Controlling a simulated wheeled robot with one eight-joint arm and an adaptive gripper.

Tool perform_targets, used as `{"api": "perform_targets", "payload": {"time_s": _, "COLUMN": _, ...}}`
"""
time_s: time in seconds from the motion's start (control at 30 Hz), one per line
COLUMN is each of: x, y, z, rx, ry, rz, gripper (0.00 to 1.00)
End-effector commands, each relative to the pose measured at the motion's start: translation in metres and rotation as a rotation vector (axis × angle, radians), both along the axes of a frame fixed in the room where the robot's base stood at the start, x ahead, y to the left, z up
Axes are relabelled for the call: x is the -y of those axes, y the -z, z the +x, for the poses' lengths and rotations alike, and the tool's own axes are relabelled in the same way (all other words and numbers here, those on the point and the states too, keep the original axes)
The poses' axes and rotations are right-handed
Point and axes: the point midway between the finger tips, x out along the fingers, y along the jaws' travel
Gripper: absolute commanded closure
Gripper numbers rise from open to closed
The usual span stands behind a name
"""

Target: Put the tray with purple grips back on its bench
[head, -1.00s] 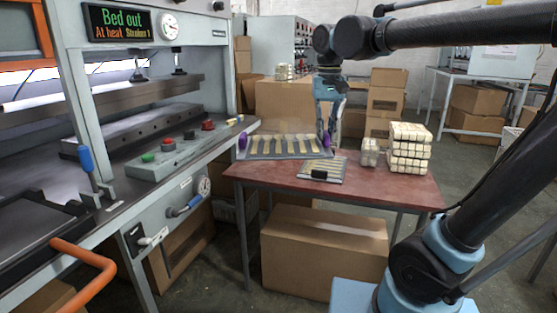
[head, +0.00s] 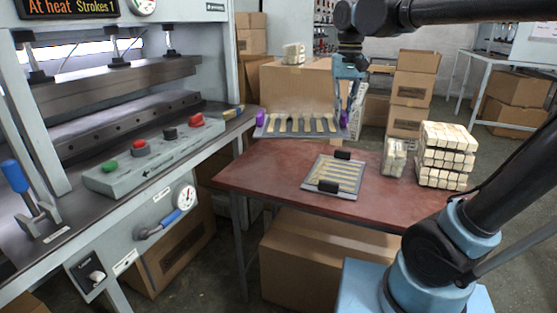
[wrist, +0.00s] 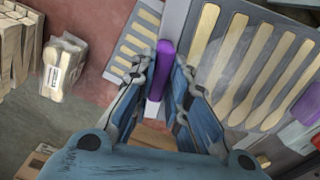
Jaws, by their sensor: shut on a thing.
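The tray with purple grips (head: 290,134) holds a row of pale wooden spoons. In the head view it is at the far edge of the red-topped bench (head: 270,185) and appears raised above it. One purple grip (head: 261,118) is at its left end. My gripper (head: 346,102) is at the right end, shut on the other purple grip. In the wrist view my gripper (wrist: 162,88) has its fingers on both sides of that purple grip (wrist: 160,70), with the tray (wrist: 262,60) to the right. Whether the tray's underside touches anything is hidden.
A tray with black grips (head: 333,178), also with spoons, lies on the bench. Right of it are a small wrapped bundle (head: 394,158) and a tall stack of bundles (head: 443,155). The press (head: 150,160) stands at left. The bench's left and front are clear.

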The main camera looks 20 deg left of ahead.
Motion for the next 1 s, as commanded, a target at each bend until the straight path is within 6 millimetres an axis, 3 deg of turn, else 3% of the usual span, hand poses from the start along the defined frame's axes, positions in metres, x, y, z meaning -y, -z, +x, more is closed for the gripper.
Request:
{"api": "perform_targets", "payload": {"time_s": 0.4, "x": 0.007, "y": 0.000, "z": 0.004, "rx": 0.000, "ry": 0.014, "rz": 0.000, "gripper": 1.00}}
{"api": "perform_targets", "payload": {"time_s": 0.57, "x": 0.000, "y": 0.000, "z": 0.011, "rx": 0.000, "ry": 0.012, "rz": 0.001, "gripper": 1.00}}
{"api": "perform_targets", "payload": {"time_s": 0.67, "x": -0.013, "y": 0.000, "z": 0.023, "rx": -0.001, "ry": 0.005, "rz": 0.003, "gripper": 1.00}}
{"api": "perform_targets", "payload": {"time_s": 1.0, "x": -0.083, "y": 0.012, "z": 0.086, "rx": -0.004, "ry": -0.029, "rz": 0.013, "gripper": 1.00}}
